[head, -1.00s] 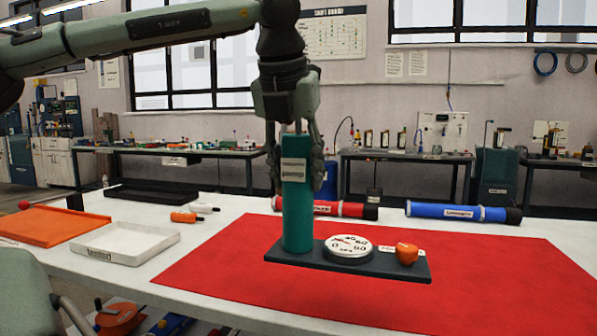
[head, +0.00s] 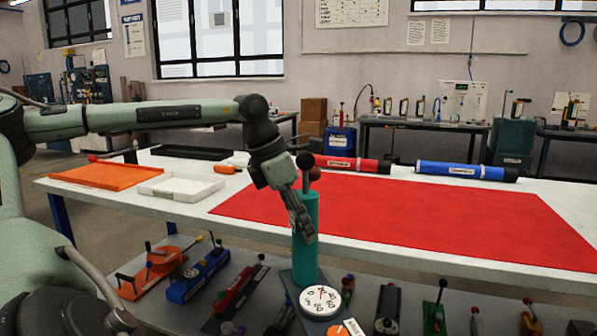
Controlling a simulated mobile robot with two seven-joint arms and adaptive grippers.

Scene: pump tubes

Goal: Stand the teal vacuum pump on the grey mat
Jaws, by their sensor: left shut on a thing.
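The teal vacuum pump (head: 306,255) has an upright teal cylinder on a dark base plate with a white round dial (head: 320,302) and an orange knob (head: 337,329). My left gripper (head: 303,226) reaches down at a slant and is shut on the upper part of the cylinder. The pump is in front of the table's front edge in the picture, its base showing below that edge. The mat (head: 420,220) on the white table is red; I see no grey mat. The right gripper is not in view.
A red tube (head: 350,164) and a blue tube (head: 460,171) lie along the mat's back edge. An orange tray (head: 105,174) and a white tray (head: 180,187) are at left on the table (head: 120,200). Several devices stand on the shelf below. The red mat's surface is clear.

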